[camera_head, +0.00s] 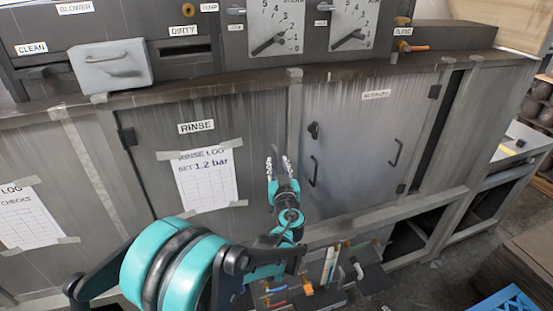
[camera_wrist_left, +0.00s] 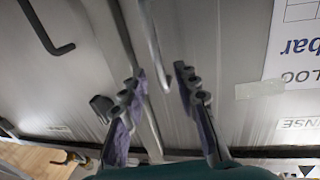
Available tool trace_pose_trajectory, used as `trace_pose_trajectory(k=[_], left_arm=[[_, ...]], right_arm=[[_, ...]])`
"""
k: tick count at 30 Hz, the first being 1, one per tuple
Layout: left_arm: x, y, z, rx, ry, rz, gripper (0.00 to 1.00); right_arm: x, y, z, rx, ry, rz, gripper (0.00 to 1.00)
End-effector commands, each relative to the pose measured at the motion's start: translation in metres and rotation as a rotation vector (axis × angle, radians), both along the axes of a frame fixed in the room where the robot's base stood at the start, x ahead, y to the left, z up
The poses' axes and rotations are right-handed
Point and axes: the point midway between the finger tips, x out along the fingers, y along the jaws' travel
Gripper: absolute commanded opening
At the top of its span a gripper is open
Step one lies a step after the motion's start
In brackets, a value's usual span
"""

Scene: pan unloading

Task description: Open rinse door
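The rinse door (camera_head: 150,160) is a grey metal panel with a RINSE label (camera_head: 197,127) and a taped RINSE LOG sheet (camera_head: 206,180). It looks shut. A thin bar, apparently its handle (camera_wrist_left: 152,45), shows between my left fingers in the left wrist view; it is mostly hidden in the head view. My left gripper (camera_head: 282,168) is at the door's right edge, its fingers apart. In the left wrist view my left gripper (camera_wrist_left: 158,92) is open, with the bar's end between the fingertips; contact cannot be told. My right gripper is not in view.
The neighbouring door (camera_head: 350,150) has dark handles; one handle (camera_wrist_left: 48,35) is close by in the left wrist view. Gauges (camera_head: 275,28) and a grey box (camera_head: 110,65) stand above. A low rack of small items (camera_head: 330,275) lies below.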

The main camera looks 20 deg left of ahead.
Motion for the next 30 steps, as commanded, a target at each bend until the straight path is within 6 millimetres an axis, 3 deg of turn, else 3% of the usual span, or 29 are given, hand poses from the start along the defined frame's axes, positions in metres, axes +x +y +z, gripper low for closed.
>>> trace_pose_trajectory(k=[6, 16, 19, 20, 30], left_arm=[[0.024, 0.010, 0.000, 0.000, 0.000, 0.000, 0.30], [0.028, 0.011, 0.000, 0.000, 0.001, -0.001, 0.30], [0.028, 0.011, 0.000, 0.000, 0.001, -0.001, 0.04], [0.028, 0.012, 0.000, 0.000, 0.001, -0.001, 0.00], [0.027, 0.011, 0.001, 0.000, 0.001, -0.003, 0.00]], right_arm=[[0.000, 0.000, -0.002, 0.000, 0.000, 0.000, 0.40], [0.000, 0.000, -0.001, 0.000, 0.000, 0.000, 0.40], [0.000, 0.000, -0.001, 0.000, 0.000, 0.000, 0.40], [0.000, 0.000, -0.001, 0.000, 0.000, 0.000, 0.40], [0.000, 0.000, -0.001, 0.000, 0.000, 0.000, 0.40]])
